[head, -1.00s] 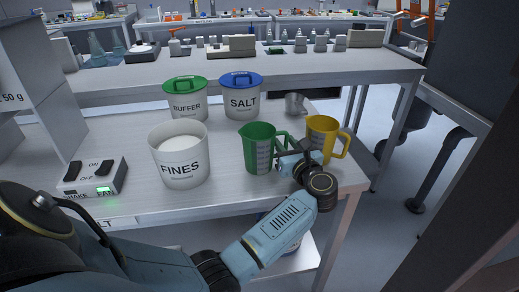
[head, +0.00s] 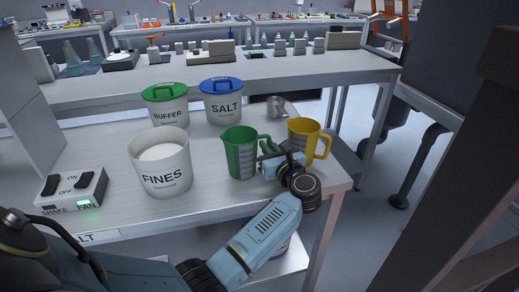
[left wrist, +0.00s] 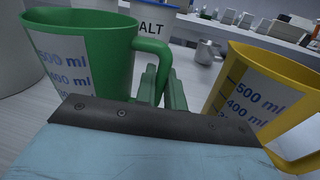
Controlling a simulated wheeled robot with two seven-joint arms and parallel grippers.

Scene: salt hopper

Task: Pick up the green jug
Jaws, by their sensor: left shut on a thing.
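The green jug (head: 240,153) stands upright on the bench, between the FINES tub and the yellow jug, its handle toward the right. In the left wrist view the green jug (left wrist: 85,55) fills the left side. My left gripper (head: 264,158) reaches it from the right, and its fingers (left wrist: 160,88) are shut on the handle. Whether the jug's base touches the bench is hard to tell, but no clear gap shows. My right gripper is not in view.
The yellow jug (head: 303,137) stands close to the right of my left gripper. The FINES tub (head: 161,175) is to the left. The BUFFER tub (head: 167,112), SALT tub (head: 223,106) and a metal scoop (head: 277,108) stand behind. A switch box (head: 72,191) sits at the left.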

